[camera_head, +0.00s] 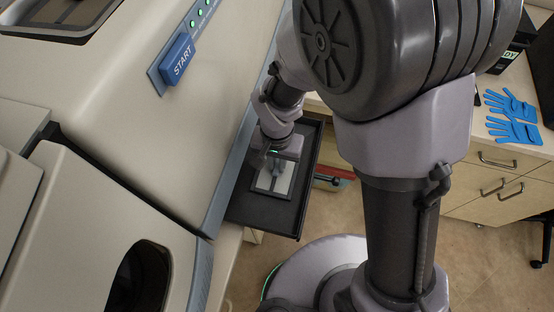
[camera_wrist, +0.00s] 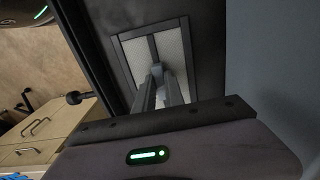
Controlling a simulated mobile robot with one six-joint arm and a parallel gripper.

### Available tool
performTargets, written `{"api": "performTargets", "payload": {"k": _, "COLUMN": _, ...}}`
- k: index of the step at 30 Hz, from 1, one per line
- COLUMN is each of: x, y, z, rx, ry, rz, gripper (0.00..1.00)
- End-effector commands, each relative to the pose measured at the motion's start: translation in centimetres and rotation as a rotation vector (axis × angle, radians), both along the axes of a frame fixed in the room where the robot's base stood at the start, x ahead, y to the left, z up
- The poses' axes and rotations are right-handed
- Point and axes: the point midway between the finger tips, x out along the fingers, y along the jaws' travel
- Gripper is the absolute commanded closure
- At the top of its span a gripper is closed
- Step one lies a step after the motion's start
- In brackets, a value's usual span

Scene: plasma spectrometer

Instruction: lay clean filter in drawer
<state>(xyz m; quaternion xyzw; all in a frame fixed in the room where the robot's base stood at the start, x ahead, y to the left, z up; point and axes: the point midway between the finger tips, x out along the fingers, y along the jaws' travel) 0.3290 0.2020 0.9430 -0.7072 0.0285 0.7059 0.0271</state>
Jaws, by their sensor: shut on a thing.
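The clean filter (camera_head: 264,182) is a pale flat panel with a dark frame and a dark centre bar. It lies in or just over the black open drawer (camera_head: 249,207) of the machine; the exact gap below it cannot be told. In the wrist view the filter (camera_wrist: 176,49) fills the upper middle, with the dark drawer (camera_wrist: 205,30) around it. My gripper (camera_head: 275,168) reaches down over the filter. In the wrist view my gripper's fingers (camera_wrist: 160,82) are shut on a grey handle at the filter's centre.
The cream machine with a blue START button (camera_head: 178,58) stands at the left. Blue gloves (camera_head: 512,117) lie on a counter at the right, above wooden drawers (camera_head: 497,190). A red object (camera_head: 333,173) shows beside the drawer. Floor is visible below.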

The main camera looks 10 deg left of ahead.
Motion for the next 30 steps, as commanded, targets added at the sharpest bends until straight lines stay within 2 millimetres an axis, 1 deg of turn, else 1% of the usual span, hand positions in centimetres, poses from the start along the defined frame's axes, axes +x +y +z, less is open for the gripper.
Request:
{"api": "performTargets", "payload": {"k": 3, "x": 0.0, "y": 0.0, "z": 0.2, "rx": 0.000, "ry": 0.000, "rz": 0.000, "gripper": 1.00}}
{"api": "performTargets", "payload": {"k": 7, "x": 0.0, "y": 0.0, "z": -0.2, "rx": 0.000, "ry": 0.000, "rz": 0.000, "gripper": 1.00}}
{"api": "performTargets", "payload": {"k": 8, "x": 0.0, "y": 0.0, "z": -0.2, "rx": 0.000, "ry": 0.000, "rz": 0.000, "gripper": 0.84}}
{"api": "performTargets", "payload": {"k": 9, "x": 0.0, "y": 0.0, "z": -0.1, "rx": 0.000, "ry": 0.000, "rz": 0.000, "gripper": 0.76}}
{"api": "performTargets", "payload": {"k": 11, "x": 0.0, "y": 0.0, "z": -0.1, "rx": 0.000, "ry": 0.000, "rz": 0.000, "gripper": 0.65}}
{"api": "performTargets", "payload": {"k": 20, "x": 0.0, "y": 0.0, "z": 0.1, "rx": 0.000, "ry": 0.000, "rz": 0.000, "gripper": 0.64}}
{"api": "performTargets", "payload": {"k": 23, "x": 0.1, "y": 0.0, "z": 1.4, "rx": 0.001, "ry": -0.002, "rz": -0.001, "gripper": 0.64}}
{"api": "performTargets", "payload": {"k": 30, "x": 0.1, "y": 0.1, "z": 8.4, "rx": 0.003, "ry": -0.004, "rz": -0.001, "gripper": 0.64}}
